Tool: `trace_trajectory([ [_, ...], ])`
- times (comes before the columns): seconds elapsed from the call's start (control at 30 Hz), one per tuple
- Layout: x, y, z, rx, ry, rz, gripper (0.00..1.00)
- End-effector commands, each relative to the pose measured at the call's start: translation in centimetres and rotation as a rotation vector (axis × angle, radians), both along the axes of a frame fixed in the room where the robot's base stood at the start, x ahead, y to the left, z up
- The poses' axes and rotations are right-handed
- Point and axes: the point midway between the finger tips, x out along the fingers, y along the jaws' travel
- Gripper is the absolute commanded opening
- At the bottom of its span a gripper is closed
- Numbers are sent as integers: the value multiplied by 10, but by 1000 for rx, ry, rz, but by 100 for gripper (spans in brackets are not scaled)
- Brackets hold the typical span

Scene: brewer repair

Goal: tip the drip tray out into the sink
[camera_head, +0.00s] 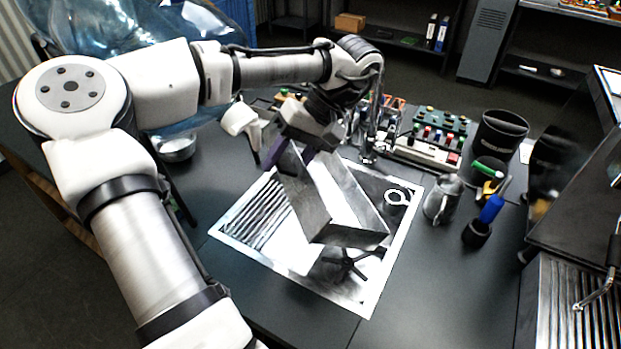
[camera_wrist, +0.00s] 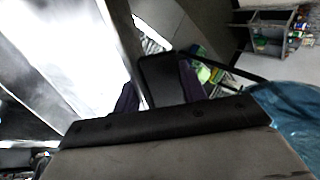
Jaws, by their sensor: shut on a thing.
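The drip tray (camera_head: 307,203) is a long grey metal tray, held tilted above the sink in the head view. Its far side wall and bright inside also show, and its lower end points toward the front right of the sink. The sink (camera_head: 236,236) is a square steel basin set in the dark counter, with ribbed slats at its left. My gripper (camera_head: 306,152) is shut on the tray's upper left end. In the wrist view the dark purple fingers (camera_wrist: 158,92) are close by the tray's bright surface (camera_wrist: 75,55). I cannot tell whether liquid is leaving the tray.
A black spider-shaped part (camera_head: 345,264) and a white ring (camera_head: 396,198) lie at the sink. A steel pitcher (camera_head: 442,199), a black bin (camera_head: 499,135) and a blue-handled tool (camera_head: 491,209) stand right of it. A tap (camera_head: 368,142) stands behind. The front counter is clear.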

Motion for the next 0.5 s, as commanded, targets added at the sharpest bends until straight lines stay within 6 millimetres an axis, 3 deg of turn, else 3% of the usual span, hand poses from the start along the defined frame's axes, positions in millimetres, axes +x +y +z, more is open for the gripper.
trace_trajectory([
  [0.5, -8, 17, -16, -206, -59, 1, 1],
])
